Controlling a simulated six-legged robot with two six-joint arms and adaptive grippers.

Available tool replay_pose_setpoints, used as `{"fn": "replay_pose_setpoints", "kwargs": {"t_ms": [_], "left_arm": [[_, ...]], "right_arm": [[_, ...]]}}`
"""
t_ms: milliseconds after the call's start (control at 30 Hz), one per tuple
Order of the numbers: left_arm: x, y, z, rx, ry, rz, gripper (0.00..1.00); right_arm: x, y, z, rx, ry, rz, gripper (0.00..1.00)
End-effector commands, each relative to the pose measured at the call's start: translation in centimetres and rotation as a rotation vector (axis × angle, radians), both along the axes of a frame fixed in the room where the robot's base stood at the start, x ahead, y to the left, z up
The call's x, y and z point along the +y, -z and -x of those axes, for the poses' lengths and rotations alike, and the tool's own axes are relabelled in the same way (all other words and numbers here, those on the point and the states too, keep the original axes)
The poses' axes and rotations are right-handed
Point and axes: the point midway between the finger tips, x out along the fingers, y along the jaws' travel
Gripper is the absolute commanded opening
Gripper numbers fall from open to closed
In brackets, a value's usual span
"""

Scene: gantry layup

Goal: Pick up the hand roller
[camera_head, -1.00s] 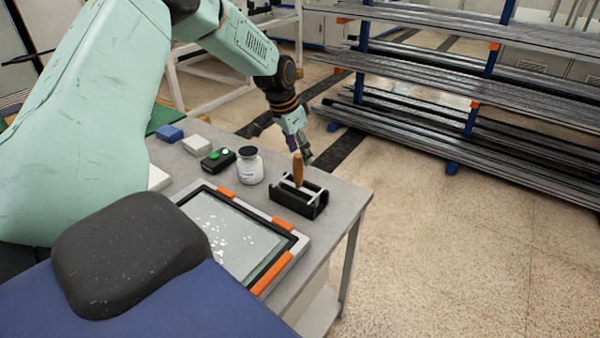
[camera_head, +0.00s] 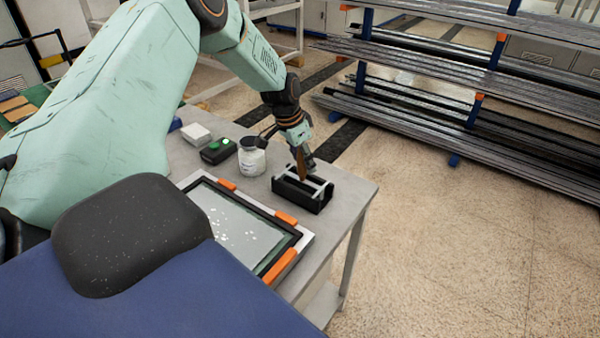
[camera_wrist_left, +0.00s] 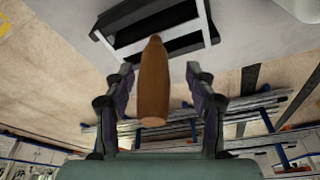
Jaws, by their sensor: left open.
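The hand roller's brown wooden handle (camera_head: 301,164) stands up from a black holder (camera_head: 311,197) near the right end of the grey table. The roller's lower part sits in the holder and is mostly hidden. My left gripper (camera_head: 303,163) is at the handle, coming down from above. In the left wrist view the handle (camera_wrist_left: 153,85) lies between the two open fingers (camera_wrist_left: 158,90), with a gap on each side. The holder (camera_wrist_left: 125,20) with its pale frame shows beyond it. My right gripper is not in view.
A white jar (camera_head: 251,158) stands left of the holder. A black box with green buttons (camera_head: 218,151) and a white block (camera_head: 196,134) are farther left. A framed panel with orange clips (camera_head: 285,218) lies in front. Shelving with long bars (camera_head: 440,110) stands behind.

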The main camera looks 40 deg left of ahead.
Motion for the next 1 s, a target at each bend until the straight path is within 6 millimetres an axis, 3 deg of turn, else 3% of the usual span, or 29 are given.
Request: {"fn": "replay_pose_setpoints", "kwargs": {"t_ms": [300, 900, 1000], "left_arm": [[0.10, 0.47, -0.42, -0.001, 0.001, -0.001, 0.55], [0.11, 0.43, -0.43, -0.001, 0.000, -0.001, 0.04], [0.12, 0.41, -0.44, -0.002, 0.000, 0.000, 0.00]], "right_arm": [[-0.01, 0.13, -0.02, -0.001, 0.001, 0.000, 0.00], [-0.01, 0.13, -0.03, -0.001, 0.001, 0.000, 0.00], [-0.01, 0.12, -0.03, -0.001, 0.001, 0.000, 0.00]]}}
